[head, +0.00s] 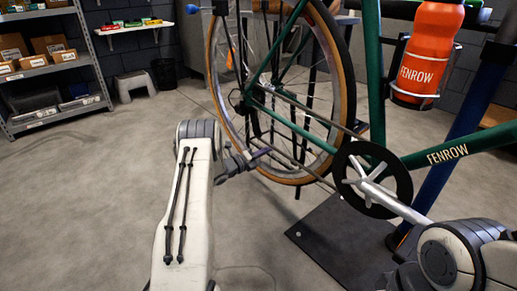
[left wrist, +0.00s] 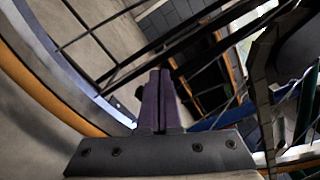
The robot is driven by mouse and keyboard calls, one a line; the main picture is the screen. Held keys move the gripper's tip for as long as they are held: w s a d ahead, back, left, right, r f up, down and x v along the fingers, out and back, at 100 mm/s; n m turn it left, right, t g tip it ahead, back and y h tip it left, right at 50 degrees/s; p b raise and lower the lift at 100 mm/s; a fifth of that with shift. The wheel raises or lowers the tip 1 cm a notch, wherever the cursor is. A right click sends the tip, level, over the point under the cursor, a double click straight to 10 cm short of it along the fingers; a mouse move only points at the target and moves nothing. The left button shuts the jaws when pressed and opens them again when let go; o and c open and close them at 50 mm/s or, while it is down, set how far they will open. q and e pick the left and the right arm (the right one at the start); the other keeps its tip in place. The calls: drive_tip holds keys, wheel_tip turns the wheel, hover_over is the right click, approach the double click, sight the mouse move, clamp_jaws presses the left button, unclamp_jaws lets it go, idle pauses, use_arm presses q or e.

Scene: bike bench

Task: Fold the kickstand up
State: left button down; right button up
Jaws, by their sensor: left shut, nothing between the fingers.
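The green bicycle (head: 375,85) stands with its rear wheel (head: 349,95) toward my left arm. My left gripper (head: 264,154) is beside the lower part of this wheel, with its purple fingers closed together and empty. In the left wrist view the closed fingers (left wrist: 159,100) point toward dark diagonal bars (left wrist: 190,38), and the tan tire (left wrist: 40,82) curves past on the left. I cannot tell for certain which dark bar is the kickstand. A thin dark bar (head: 298,158) runs down to the right near the wheel's bottom. My right gripper's fingers are not visible.
The crank and chainring (head: 404,190) are right of the wheel, close to my right arm. A dark base plate (head: 335,245) lies on the floor below. An orange bottle (head: 430,50) sits on the frame.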

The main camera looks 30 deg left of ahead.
use_arm(q)
drive_tip(key=p+v, duration=0.1)
drive_tip(key=v, duration=0.3)
drive_tip(key=shift+s+a+f, duration=0.1)
drive_tip(key=shift+s, duration=0.25)
drive_tip(key=shift+s, duration=0.1)
